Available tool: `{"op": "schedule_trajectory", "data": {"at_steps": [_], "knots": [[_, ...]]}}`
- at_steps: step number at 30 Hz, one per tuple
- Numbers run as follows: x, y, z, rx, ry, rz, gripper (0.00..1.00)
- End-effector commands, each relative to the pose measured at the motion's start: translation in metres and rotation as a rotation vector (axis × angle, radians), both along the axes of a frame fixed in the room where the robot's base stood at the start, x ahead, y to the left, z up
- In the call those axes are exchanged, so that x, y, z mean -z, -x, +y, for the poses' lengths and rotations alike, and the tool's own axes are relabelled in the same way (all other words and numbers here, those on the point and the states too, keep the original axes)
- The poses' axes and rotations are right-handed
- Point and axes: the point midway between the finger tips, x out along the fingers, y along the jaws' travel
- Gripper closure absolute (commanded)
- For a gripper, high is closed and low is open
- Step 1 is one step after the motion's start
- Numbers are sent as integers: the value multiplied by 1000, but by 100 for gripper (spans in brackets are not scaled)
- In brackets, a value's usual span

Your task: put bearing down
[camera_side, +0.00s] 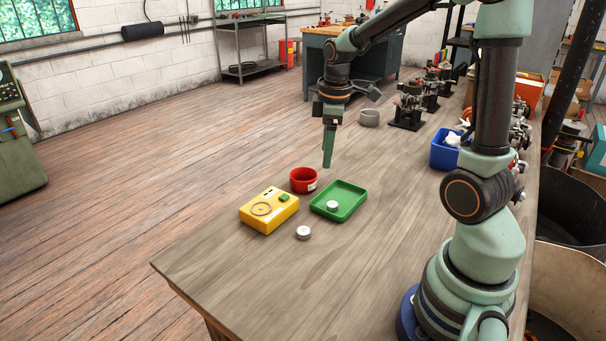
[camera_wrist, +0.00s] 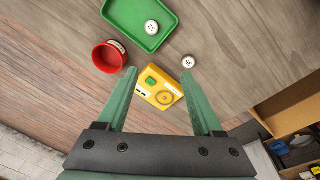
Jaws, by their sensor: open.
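One round silver-white bearing (camera_side: 333,205) lies in the green tray (camera_side: 352,190); it also shows in the wrist view (camera_wrist: 151,27) with a dark number on top. A second, similar bearing (camera_side: 303,232) lies on the bare table in front of the tray; in the wrist view (camera_wrist: 188,62) it is also numbered. My gripper (camera_side: 328,166) points down above the table, behind the red cup and the tray. In the wrist view my gripper (camera_wrist: 160,72) has its two green fingers spread, with no object held between them.
A yellow box (camera_side: 268,210) with a dark ring mark and a green button stands left of the tray. A red cup (camera_side: 303,180) stands behind it. A blue bin (camera_side: 445,155) and several machines stand farther back. The table's front left is clear.

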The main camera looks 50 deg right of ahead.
Motion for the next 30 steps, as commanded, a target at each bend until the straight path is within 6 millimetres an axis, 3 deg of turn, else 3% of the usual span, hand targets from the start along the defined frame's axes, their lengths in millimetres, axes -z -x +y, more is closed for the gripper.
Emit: {"op": "schedule_trajectory", "data": {"at_steps": [1, 6, 15, 21, 30], "knots": [[-14, 3, 17, 40, 5, -43, 32], [-46, 20, 65, 220, -26, -171, 32], [-70, 56, 125, 487, -163, -347, 32], [-72, 66, 138, 561, -216, -383, 32], [-72, 66, 138, 570, -220, -383, 32]]}}
